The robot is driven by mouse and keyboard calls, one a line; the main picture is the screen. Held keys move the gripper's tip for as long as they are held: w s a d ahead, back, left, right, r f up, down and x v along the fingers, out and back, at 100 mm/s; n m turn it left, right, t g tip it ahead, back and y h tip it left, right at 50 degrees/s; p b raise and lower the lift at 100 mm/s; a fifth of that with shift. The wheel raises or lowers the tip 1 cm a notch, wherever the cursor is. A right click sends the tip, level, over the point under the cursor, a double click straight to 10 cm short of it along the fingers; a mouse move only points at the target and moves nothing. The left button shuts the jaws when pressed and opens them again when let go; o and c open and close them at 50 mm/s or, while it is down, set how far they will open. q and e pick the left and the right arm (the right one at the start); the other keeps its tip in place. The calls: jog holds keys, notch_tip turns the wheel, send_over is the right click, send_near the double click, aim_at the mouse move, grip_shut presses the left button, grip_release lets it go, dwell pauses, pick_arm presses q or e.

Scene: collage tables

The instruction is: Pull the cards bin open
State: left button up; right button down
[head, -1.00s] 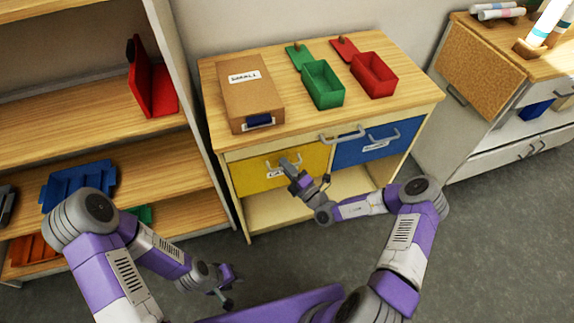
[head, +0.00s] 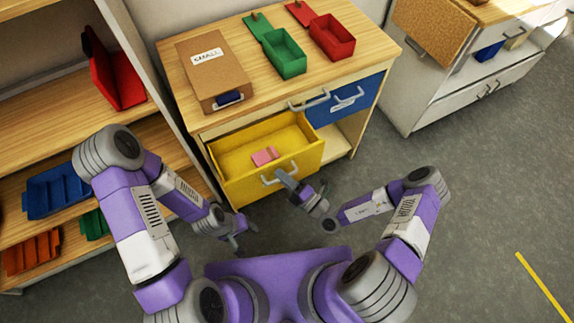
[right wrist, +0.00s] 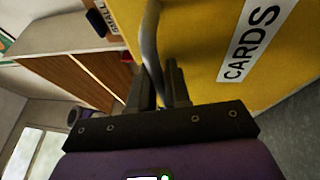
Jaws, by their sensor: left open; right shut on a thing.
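The cards bin is a yellow drawer (head: 230,162) in the wooden cabinet, pulled well out in the head view. A pink item (head: 265,156) lies inside it. Its front carries a CARDS label (right wrist: 249,40) in the right wrist view. The bin's metal handle (head: 279,174) also shows in the right wrist view (right wrist: 150,42). My right gripper (head: 284,176) is shut on this handle, and its fingers (right wrist: 160,85) stand around the bar. My left gripper (head: 240,237) is open and empty, low in front of the shelf unit and apart from the bin.
A blue bin (head: 345,98) beside the yellow one is shut. On the cabinet top (head: 235,43) are a cardboard box marked SMALL (head: 212,75), an open green box (head: 283,55) and an open red box (head: 333,38). Shelves stand left; open floor (head: 450,200) lies right.

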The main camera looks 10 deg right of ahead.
jog(key=shift+s, duration=0.35)
jog(key=shift+d, duration=0.1)
jog(key=c, duration=1.4)
grip_release()
jog(key=shift+c, duration=0.2)
jog(key=v, duration=0.7)
jog(key=shift+s+p, duration=0.25)
jog(key=shift+p, duration=0.2)
jog(key=shift+d, duration=0.15)
